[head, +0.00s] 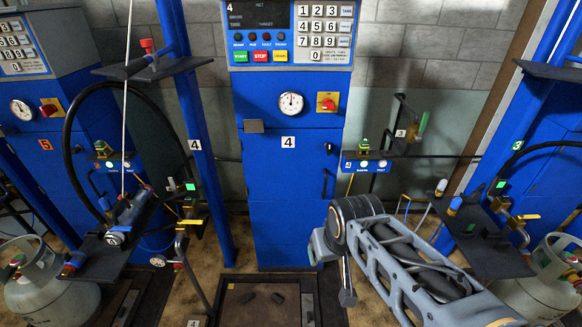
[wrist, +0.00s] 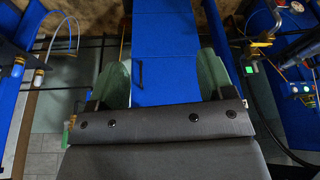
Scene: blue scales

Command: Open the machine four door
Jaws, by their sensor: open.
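The blue cabinet of machine four (head: 285,100) stands in the middle of the head view, with a white "4" label. Its lower door (head: 280,215) looks shut. A dark upright handle (head: 325,182) sits near the door's right edge. In the wrist view the door (wrist: 165,60) fills the space between my fingers, and the handle (wrist: 139,72) shows there, closer to the left finger. My gripper (head: 320,246) is in front of the door's lower right, below the handle. In the wrist view my gripper (wrist: 163,75) is open, with nothing held.
Another dark shelf (head: 470,245) is at right. Gas cylinders (head: 45,285) stand at both sides. A blue post (head: 195,130) rises left of the cabinet. A low platform (head: 262,302) lies before the door.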

